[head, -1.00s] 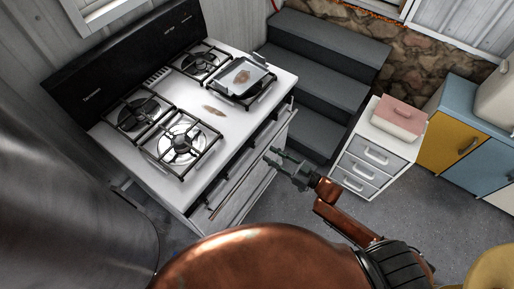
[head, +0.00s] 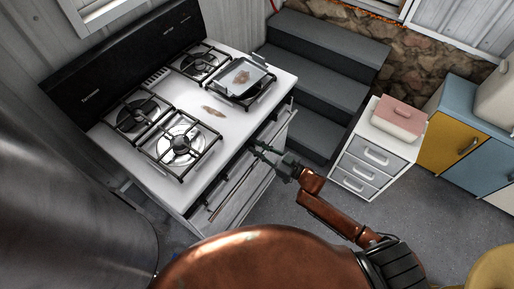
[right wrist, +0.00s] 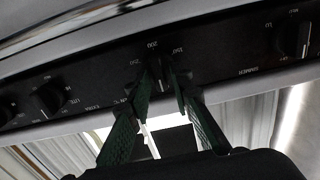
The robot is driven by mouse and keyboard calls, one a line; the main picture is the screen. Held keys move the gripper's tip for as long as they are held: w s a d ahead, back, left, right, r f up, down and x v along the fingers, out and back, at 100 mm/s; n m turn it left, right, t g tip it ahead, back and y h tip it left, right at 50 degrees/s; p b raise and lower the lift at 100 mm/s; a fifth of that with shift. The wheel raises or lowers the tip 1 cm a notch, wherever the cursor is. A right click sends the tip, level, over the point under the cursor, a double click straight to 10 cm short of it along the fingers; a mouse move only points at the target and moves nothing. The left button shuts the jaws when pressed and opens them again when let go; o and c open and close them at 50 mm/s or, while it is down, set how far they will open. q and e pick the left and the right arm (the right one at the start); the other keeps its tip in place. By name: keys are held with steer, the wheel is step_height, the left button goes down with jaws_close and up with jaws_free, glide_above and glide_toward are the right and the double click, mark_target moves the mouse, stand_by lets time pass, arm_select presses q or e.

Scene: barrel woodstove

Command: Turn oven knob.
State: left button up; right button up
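The stove (head: 205,120) has a white top and a dark front control strip that my right gripper (head: 257,149) has reached. In the right wrist view, a black knob (right wrist: 157,70) on the strip stands below the markings 150 and 200, like an oven temperature dial. The green fingers of my right gripper (right wrist: 165,82) stand apart on either side of it and partly cover it. Whether they touch it I cannot tell. Other black knobs show to the left (right wrist: 45,98) and to the right (right wrist: 297,38). My left gripper is out of view.
A long handle bar (head: 235,180) runs along the stove front below the knobs. Dark steps (head: 315,80) and a white drawer unit (head: 372,160) stand to the right. Grey floor is open in front.

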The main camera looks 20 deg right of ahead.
jaws_close()
steer(key=shift+a, duration=0.15)
steer(key=shift+n, duration=0.4)
steer(key=n+p, duration=0.1)
steer(key=n, duration=0.3)
steer(key=shift+s+n, duration=0.1)
steer(key=shift+n, duration=0.3)
steer(key=n, duration=0.6)
steer(key=shift+s+f, duration=0.1)
steer(key=shift+f, duration=0.1)
steer(key=shift+o, duration=1.6)
jaws_free()
